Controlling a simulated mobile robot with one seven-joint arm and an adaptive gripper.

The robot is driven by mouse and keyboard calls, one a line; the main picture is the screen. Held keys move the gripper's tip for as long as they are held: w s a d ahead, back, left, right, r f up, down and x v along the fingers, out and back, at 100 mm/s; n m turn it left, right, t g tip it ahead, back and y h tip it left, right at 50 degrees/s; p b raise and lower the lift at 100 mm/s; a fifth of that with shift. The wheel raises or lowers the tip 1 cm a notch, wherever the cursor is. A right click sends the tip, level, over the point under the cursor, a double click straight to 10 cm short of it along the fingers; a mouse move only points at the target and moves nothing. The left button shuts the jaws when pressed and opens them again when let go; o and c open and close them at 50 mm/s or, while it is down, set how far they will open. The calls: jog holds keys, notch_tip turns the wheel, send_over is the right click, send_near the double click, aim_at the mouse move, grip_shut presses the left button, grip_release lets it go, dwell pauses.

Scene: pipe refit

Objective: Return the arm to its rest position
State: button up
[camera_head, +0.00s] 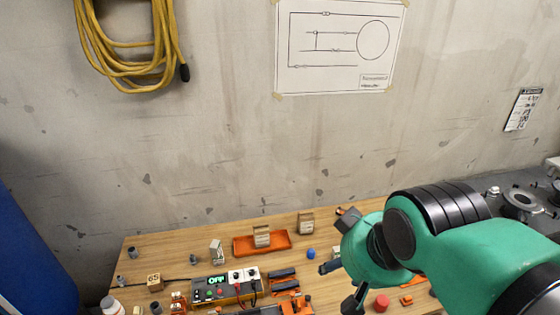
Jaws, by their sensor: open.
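My arm reaches in from the right, with its green links over the right part of the wooden table (190,247). My gripper (339,284) hangs above the table with its two dark fingers spread apart. I see nothing between the fingers. Part of the table behind the arm is hidden.
On the table are an orange tray (275,244), a box with a green display (217,291), a blue cap (310,253), a red knob-like piece (382,301) and several small fittings. A blue cylinder (30,262) stands at the left. A concrete wall (200,140) rises behind.

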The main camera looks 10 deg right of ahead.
notch_tip(320, 180, down, 13)
jog(key=b, duration=1.2)
jog(key=shift+r, duration=0.15)
